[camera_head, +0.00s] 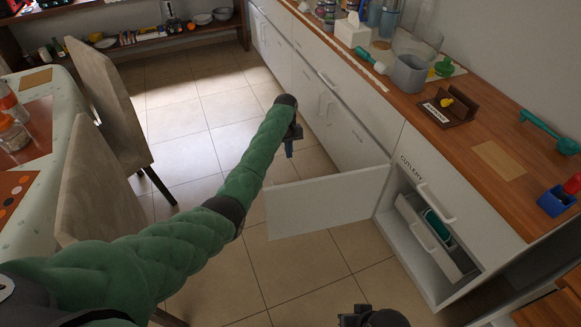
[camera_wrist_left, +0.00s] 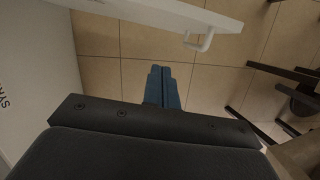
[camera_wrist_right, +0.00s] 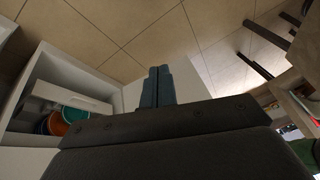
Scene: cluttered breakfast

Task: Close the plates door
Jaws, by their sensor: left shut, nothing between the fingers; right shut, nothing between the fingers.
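The plates door (camera_head: 325,200) is a white panel swung wide open, standing out from the cabinet over the floor in the head view. The left wrist view shows a white door panel (camera_wrist_left: 165,12) with a handle (camera_wrist_left: 203,38) at the top. My left gripper (camera_head: 290,150) is shut and empty, on the far side of the open door and apart from it in the left wrist view. My right gripper (camera_wrist_right: 157,72) is shut and empty; it is only partly in the head view, at the bottom edge. In the right wrist view a white panel (camera_wrist_right: 190,80) shows behind its fingers.
The open cabinet (camera_head: 418,275) holds inner drawers with dishes; a drawer labelled CUTLERY (camera_head: 415,178) is above. The wooden counter (camera_head: 490,180) carries clutter. Chairs (camera_head: 105,90) and a dining table (camera_head: 55,95) stand at left. Tiled floor (camera_head: 190,110) lies clear between.

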